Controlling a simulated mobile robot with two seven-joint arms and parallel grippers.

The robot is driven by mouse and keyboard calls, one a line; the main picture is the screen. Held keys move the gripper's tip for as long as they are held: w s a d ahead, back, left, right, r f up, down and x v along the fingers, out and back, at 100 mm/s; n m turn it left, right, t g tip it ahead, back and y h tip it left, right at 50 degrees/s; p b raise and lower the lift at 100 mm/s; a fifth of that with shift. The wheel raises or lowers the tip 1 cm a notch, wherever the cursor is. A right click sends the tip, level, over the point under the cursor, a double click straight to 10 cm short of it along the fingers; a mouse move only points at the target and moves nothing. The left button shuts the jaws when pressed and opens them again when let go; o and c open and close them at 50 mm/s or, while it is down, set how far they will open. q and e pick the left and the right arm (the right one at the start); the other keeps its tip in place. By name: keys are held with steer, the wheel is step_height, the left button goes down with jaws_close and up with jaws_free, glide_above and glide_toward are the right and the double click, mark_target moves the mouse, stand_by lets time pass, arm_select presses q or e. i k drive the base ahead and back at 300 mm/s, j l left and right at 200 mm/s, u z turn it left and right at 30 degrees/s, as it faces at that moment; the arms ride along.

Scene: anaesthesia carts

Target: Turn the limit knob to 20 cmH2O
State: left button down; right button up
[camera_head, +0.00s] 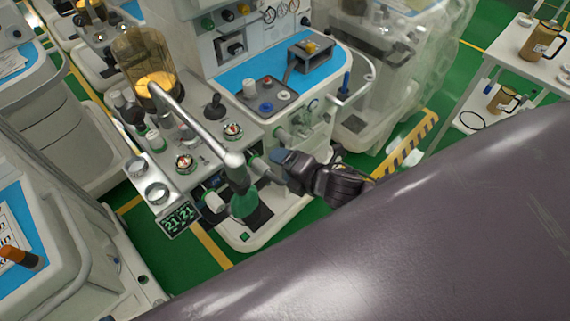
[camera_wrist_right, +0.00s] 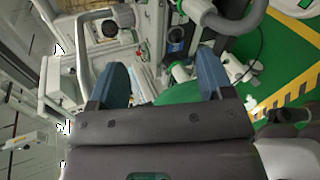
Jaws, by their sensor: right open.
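The anaesthesia cart (camera_head: 225,75) stands in the middle of the head view with several knobs and dials. Two dials with red and green faces, one nearer (camera_head: 185,163) and one farther (camera_head: 233,131), sit on its side panel. I cannot tell which control is the limit knob, and no cmH2O scale is readable. My right gripper (camera_head: 283,160) is beside the metal pipe and green bag, pointing left toward the cart. In the right wrist view, its two blue fingers (camera_wrist_right: 162,85) are apart with nothing between them. My left gripper is out of view.
A metal pipe (camera_head: 195,125) arches over the panel to a green bag (camera_head: 244,203), close to my right gripper. A small display (camera_head: 180,217) reads 21 21. My large dark arm link hides the lower right.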

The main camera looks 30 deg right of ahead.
mark_target(186, 134)
steer(key=i+l+u, duration=0.1)
steer(key=l+u, duration=0.3)
steer(key=l, duration=0.2)
steer(key=l+u, duration=0.45)
steer(key=l, duration=0.15)
steer(key=i+l+u, duration=0.2)
steer(key=l+u, duration=0.2)
steer(key=l, duration=0.15)
steer(key=k, duration=0.05)
